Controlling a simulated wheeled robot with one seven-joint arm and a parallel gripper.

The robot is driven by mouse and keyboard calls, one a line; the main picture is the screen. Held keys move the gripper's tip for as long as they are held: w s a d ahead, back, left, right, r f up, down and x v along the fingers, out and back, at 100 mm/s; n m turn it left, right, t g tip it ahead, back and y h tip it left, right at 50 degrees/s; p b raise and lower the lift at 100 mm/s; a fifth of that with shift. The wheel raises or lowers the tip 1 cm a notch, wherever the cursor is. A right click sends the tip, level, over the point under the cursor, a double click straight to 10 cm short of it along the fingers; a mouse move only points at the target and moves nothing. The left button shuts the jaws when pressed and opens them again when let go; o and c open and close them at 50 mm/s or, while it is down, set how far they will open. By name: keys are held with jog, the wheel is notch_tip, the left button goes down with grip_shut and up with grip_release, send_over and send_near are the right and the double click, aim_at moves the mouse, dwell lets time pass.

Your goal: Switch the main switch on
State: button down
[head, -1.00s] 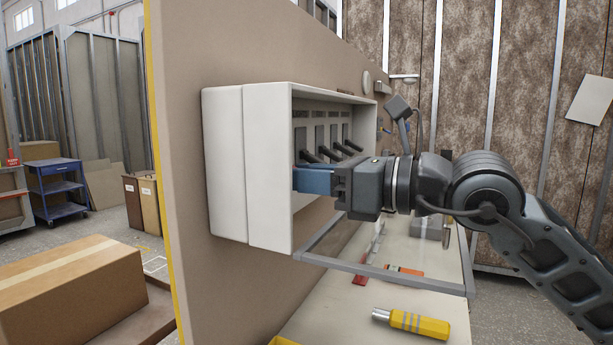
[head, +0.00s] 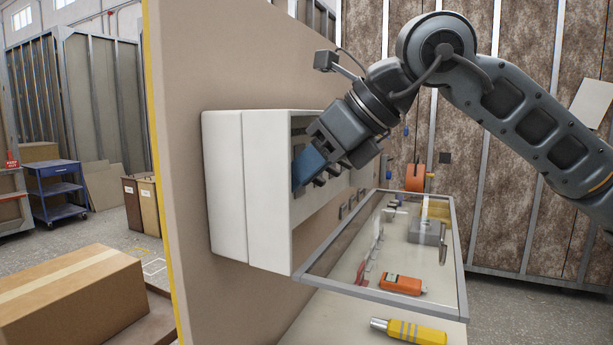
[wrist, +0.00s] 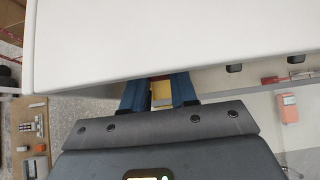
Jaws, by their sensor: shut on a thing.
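The white breaker box (head: 266,190) is fixed to the brown wall panel, with its open front facing right. My gripper (head: 308,167) reaches into the opening from the upper right, tilted down, its blue fingers at the near end of the switch row. It is shut on what seems to be the main switch's lever; the fingers and box edge hide it. Several dark switch levers (head: 333,168) show behind the fingers. In the wrist view, my blue fingers (wrist: 160,92) go behind the white box edge (wrist: 160,40), with a narrow gap between them.
The box's clear framed door (head: 385,292) hangs open below, over the workbench. A cardboard box (head: 75,300) stands at the lower left.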

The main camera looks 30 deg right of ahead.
jog(key=shift+w+a+r+g+h, duration=0.1)
jog(key=shift+r+g+h, duration=0.2)
jog(key=shift+g, duration=0.1)
dwell(0.3)
jog(key=c, duration=0.9)
grip_release()
jog(key=shift+b+v, duration=0.7)
jog(key=shift+v, duration=3.15)
jog(key=shift+w+r, duration=0.1)
